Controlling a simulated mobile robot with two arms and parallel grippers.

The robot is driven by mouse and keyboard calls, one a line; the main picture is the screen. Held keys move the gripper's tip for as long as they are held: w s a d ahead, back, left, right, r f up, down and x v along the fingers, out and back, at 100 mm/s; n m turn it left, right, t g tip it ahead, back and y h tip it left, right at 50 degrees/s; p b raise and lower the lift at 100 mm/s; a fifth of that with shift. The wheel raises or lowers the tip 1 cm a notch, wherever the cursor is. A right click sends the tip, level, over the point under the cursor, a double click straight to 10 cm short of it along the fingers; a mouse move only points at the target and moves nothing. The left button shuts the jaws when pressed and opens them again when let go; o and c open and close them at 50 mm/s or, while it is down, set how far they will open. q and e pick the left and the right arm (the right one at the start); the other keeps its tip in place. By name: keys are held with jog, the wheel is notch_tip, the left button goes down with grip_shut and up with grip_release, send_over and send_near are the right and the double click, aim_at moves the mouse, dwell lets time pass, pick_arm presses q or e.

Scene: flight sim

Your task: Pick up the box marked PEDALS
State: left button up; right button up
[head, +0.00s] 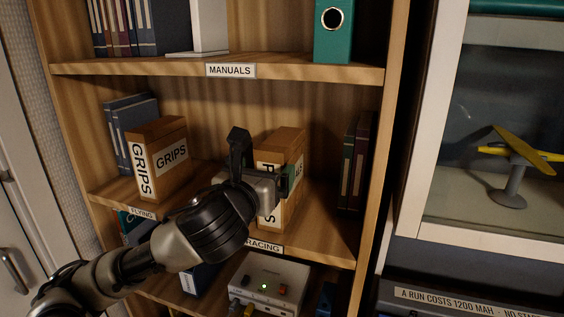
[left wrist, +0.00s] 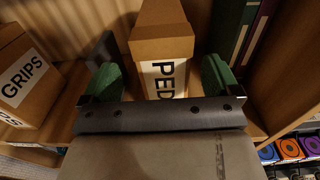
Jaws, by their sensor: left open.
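The PEDALS box (head: 283,148) is a brown carton with a white label, standing upright on the middle shelf above the RACING tag. In the head view my left gripper (head: 265,172) is in front of it and hides most of its label. In the left wrist view the box (left wrist: 162,48) shows the letters PED, and the green-padded fingers of my left gripper (left wrist: 160,80) are open, one on each side of its near end. I cannot tell whether the pads touch it. My right gripper is not in view.
The GRIPS box (head: 160,160) stands to the left on the same shelf, with blue binders (head: 130,115) behind it. Dark books (head: 356,160) stand to the right.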

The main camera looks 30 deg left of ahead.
pick_arm(q)
jog(key=shift+w+f, duration=0.1)
jog(key=shift+w, duration=0.15)
jog(key=b+x, duration=0.1)
jog(key=x, duration=0.4)
jog(key=shift+w+d+f, duration=0.1)
jog(key=shift+d, duration=0.05)
jog(key=shift+c, duration=0.4)
jog(key=c, duration=1.5)
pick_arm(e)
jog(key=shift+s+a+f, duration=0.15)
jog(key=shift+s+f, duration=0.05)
pick_arm(q)
jog(key=shift+r, duration=0.2)
